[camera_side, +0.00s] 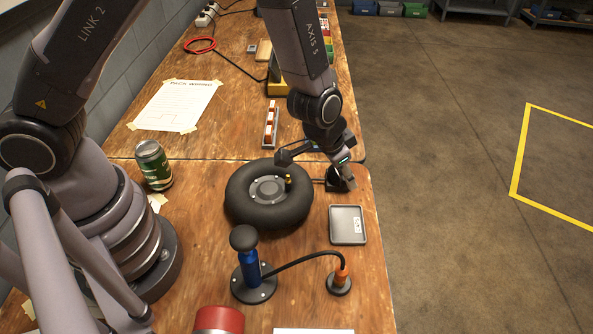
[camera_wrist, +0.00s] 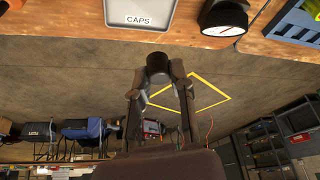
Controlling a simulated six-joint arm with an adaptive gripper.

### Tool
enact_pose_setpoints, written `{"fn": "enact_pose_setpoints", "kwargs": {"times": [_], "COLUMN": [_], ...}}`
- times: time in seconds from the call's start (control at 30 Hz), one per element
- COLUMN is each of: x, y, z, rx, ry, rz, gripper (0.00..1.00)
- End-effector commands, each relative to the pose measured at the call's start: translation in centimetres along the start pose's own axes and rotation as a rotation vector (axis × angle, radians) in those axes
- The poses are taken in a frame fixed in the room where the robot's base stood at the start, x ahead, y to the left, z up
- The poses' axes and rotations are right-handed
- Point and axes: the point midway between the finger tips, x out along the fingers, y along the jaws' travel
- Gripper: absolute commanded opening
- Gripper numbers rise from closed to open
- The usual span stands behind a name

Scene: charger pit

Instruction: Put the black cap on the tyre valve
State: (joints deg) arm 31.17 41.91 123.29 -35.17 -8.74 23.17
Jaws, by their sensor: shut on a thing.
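The tyre (camera_side: 240,200) lies flat on the wooden bench in the side view. Its brass valve (camera_side: 288,180) stands up beside the grey hub. In the wrist view, my gripper (camera_wrist: 159,78) is shut on the black cap (camera_wrist: 158,62), which sticks out beyond the fingertips. In the side view, my gripper (camera_side: 343,170) is low, to the right of the valve and apart from it, near the bench's right edge. The cap cannot be made out there. The valve does not show in the wrist view.
The grey caps tray (camera_side: 347,224) lies right of the tyre, near a black gauge (camera_side: 340,186). A blue pump (camera_side: 251,270) with a hose stands in front of the tyre. A small rack with orange pieces (camera_side: 270,127) lies behind.

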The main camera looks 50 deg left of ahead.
Motion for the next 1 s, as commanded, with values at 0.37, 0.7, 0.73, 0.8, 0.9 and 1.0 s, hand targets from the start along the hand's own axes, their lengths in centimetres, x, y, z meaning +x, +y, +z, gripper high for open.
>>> {"fn": "enact_pose_setpoints", "kwargs": {"times": [0.37,0.7,0.73,0.8,0.9,1.0], "x": [-4.9,-4.3,-4.0,-3.4,-2.6,-2.0], "y": [-8.9,-9.9,-9.9,-9.8,-9.9,-9.8], "z": [5.1,6.7,6.8,7.0,7.3,7.5], "rx": [-0.524,-0.589,-0.589,-0.589,-0.590,-0.588], "ry": [-0.004,-0.007,-0.008,-0.008,-0.006,-0.006], "rz": [-0.227,-0.258,-0.258,-0.255,-0.256,-0.255], "gripper": [0.06,0.06,0.06,0.06,0.06,0.06]}}
